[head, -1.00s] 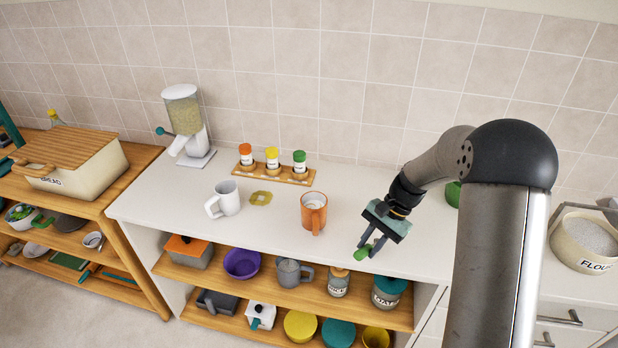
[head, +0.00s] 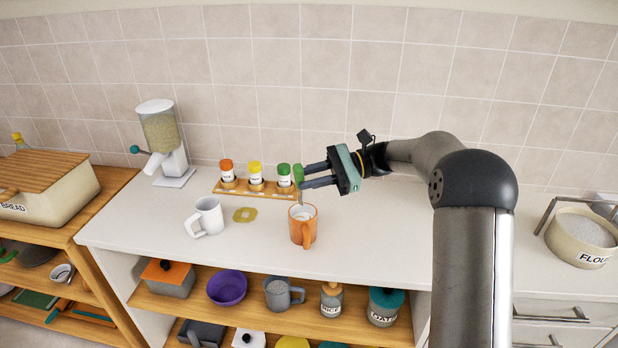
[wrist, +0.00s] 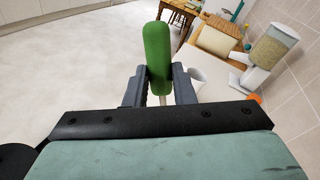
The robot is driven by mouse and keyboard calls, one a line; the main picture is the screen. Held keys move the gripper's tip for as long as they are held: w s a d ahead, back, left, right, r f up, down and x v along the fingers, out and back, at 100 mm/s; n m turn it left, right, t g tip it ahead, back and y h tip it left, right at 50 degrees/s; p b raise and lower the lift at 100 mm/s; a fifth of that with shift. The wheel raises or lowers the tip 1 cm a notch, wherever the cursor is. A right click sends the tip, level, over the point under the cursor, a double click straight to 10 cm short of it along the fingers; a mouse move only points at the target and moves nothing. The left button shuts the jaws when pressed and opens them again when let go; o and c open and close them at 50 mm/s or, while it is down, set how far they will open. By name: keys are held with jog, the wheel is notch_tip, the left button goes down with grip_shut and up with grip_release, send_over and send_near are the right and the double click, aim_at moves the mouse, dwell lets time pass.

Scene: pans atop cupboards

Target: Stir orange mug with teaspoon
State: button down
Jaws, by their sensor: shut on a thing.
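The orange mug (head: 301,233) stands upright on the white counter in the head view, its handle towards the front. My gripper (head: 302,175) is above it, pointing left, shut on the green handle of the teaspoon (head: 298,172). The handle is upright, and the thin metal stem runs down to the mug's opening. The spoon's bowl is hidden, so I cannot tell how deep it reaches. In the wrist view the green handle (wrist: 157,55) stands between my two dark fingers. The orange mug is not clearly visible there.
A white mug (head: 208,217) and a yellow trivet (head: 245,214) lie to the left. A wooden rack with spice jars (head: 256,176) stands close behind. A grain dispenser (head: 160,135) is at the back left. The counter right of the mug is clear.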

jog(key=w+f+b, duration=0.2)
jog(key=w+f, duration=0.2)
jog(key=f, duration=0.7)
jog(key=shift+w+d+b, duration=0.25)
jog(key=shift+w+b, duration=0.05)
jog(key=shift+b, duration=0.1)
jog(key=shift+r, duration=0.1)
dwell(0.6)
